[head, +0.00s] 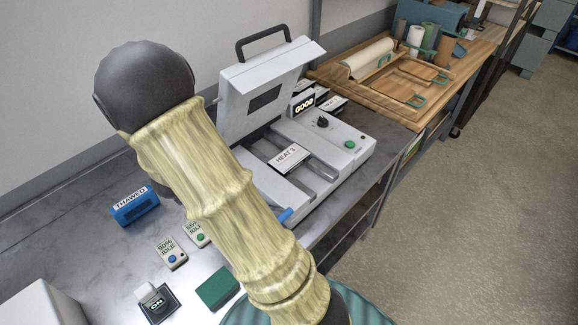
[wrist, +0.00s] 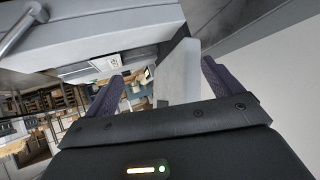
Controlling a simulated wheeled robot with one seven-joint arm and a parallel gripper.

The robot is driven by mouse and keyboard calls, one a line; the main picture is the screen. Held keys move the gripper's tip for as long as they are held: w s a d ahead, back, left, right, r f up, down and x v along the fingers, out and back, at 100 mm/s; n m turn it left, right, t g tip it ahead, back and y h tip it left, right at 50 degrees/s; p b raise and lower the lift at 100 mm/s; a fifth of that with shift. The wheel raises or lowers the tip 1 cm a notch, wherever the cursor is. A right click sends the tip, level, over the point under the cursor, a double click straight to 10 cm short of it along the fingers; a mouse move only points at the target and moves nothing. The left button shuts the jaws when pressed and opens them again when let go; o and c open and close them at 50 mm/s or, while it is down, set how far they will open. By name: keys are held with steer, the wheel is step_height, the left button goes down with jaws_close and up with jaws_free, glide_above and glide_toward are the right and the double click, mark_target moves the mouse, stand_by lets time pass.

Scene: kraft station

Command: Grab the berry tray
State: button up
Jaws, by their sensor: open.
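I cannot make out a berry tray in either view. In the wrist view my gripper (wrist: 161,70) is open, with its two dark purple fingers spread apart. A pale grey upright panel or edge (wrist: 178,72) shows between the fingers; I cannot tell what it belongs to or how far off it is. In the head view my arm crosses the middle of the picture and hides part of the counter; my gripper is not visible there.
A grey machine (head: 359,146) with a raised lid (head: 262,92) and a "HEAT 3" label stands on the metal counter (head: 80,240). A blue "THAWED" block (head: 135,206), small button boxes (head: 171,253) and a green block (head: 217,287) lie left of it. Wooden bench (head: 470,60) behind; floor at right is clear.

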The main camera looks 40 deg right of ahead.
mark_target(270, 170)
steer(key=s+d+f+m+g+h+b, duration=0.1)
steer(key=s+d+f+m+g+h, duration=0.1)
steer(key=s+d+m+g+h, duration=0.1)
steer(key=shift+s+m+g+h, duration=0.5)
steer(key=shift+s+g+h, duration=0.2)
steer(key=shift+s+g, duration=0.35)
steer(key=shift+f, duration=0.1)
steer(key=p+x, duration=0.2)
steer(key=x, duration=1)
steer(key=shift+d+f, duration=0.15)
